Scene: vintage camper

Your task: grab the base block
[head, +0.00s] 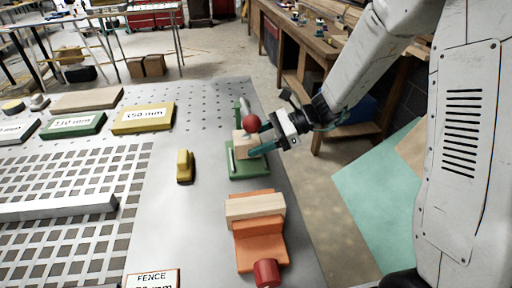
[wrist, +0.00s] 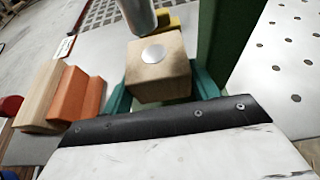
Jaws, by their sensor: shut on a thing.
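A pale wooden block (head: 241,141), the likely base block, sits at the green fixture (head: 247,170) on the grey table. My gripper (head: 256,146) has its teal fingers shut on it. In the wrist view the wooden block (wrist: 158,70) lies between both fingers, with a round white disc on its upper face. A red ball (head: 251,123) shows just above the block in the head view. Whether the block touches the fixture is hidden.
A small yellow block (head: 184,166) lies to the left. Labelled green (head: 73,124) and yellow (head: 143,118) blocks stand farther left. The table's right edge is close.

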